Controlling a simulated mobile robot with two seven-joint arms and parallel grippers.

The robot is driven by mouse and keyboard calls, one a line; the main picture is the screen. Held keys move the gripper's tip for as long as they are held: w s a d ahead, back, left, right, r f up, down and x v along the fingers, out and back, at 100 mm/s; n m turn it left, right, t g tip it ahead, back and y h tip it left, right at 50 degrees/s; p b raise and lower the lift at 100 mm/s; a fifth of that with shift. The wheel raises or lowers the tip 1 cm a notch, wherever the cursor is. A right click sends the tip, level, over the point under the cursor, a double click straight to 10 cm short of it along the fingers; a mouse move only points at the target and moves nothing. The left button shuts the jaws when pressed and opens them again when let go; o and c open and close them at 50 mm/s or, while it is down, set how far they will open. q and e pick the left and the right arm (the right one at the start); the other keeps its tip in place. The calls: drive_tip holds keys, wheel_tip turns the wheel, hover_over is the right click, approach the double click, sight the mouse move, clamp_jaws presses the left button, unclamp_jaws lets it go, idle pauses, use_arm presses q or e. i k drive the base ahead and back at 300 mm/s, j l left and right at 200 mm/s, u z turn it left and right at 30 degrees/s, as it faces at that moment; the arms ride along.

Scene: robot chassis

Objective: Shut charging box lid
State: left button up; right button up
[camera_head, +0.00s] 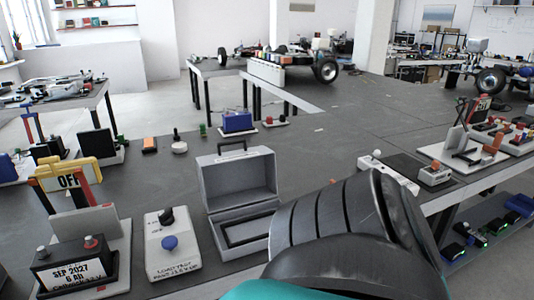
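The charging box appears to be the grey case (212,219) on the dark table, near the middle of the head view. Its lid (237,180) stands raised at the back, hollow inner side facing me, with a dark handle at its top edge. The lower part has a dark-framed opening; its right end is partly hidden behind a large dark grey ribbed arm link of mine. Neither of my grippers shows in the view, so no contact with the lid can be seen.
A white control box (174,258) with a blue button stands left of the case. Further left is a switch stand (69,181) with an OFF sign and a battery-like block (72,270). A blue box (238,121) sits behind. Table around the lid's back is mostly clear.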

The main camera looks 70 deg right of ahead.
sight(229, 179)
drive_tip(key=z, duration=2.05)
drive_tip(key=l+u, duration=0.2)
drive_tip(key=u, duration=0.9)
drive_tip(key=l+u, duration=0.4)
drive_tip(key=k+l+u, duration=0.2)
drive_tip(key=l+u, duration=0.25)
